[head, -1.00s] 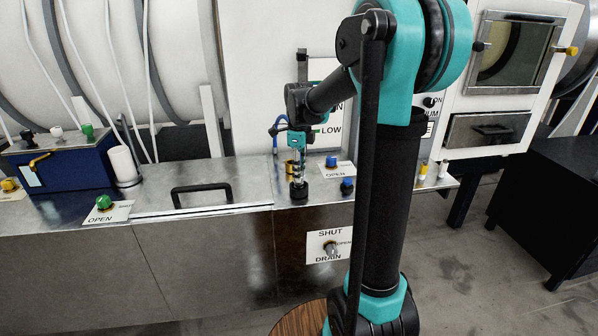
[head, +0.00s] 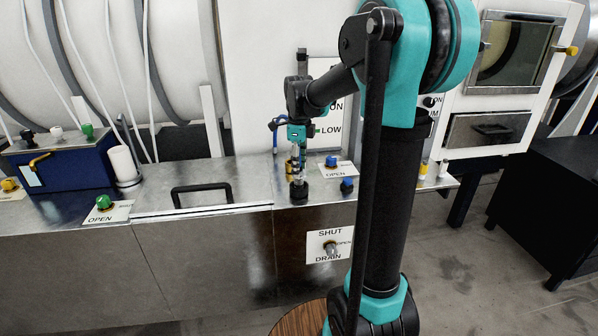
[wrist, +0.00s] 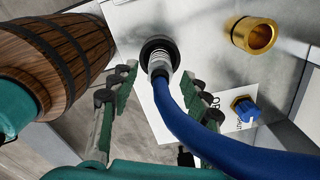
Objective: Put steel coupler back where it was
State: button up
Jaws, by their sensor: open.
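The steel coupler (wrist: 159,66) is a ribbed silver piece on the end of a thick blue hose (wrist: 192,122). In the wrist view its far end sits in a round black socket (wrist: 158,46). In the head view the coupler (head: 299,178) looks upright in the black socket (head: 299,190) on the steel counter. My gripper (wrist: 163,84) is open, with one finger on each side of the hose and coupler, apparently clear of both. In the head view my gripper (head: 298,148) is above the coupler, and its fingers are too small to make out.
A brass fitting (wrist: 252,35) stands beside the socket. A blue knob (wrist: 246,110) on a white label is close by, to the right. The counter also carries a black handle (head: 202,190) and a green knob (head: 103,202) at left.

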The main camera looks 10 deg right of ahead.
notch_tip(320, 180, up, 10)
jog(key=s+d+f+n+t, duration=0.2)
jog(key=s+f+n, duration=0.9)
jog(key=f, duration=0.1)
jog(key=s+d+f+n+t, duration=0.2)
jog(key=s+f+n, duration=0.9)
jog(key=f+n, duration=0.1)
dwell(0.4)
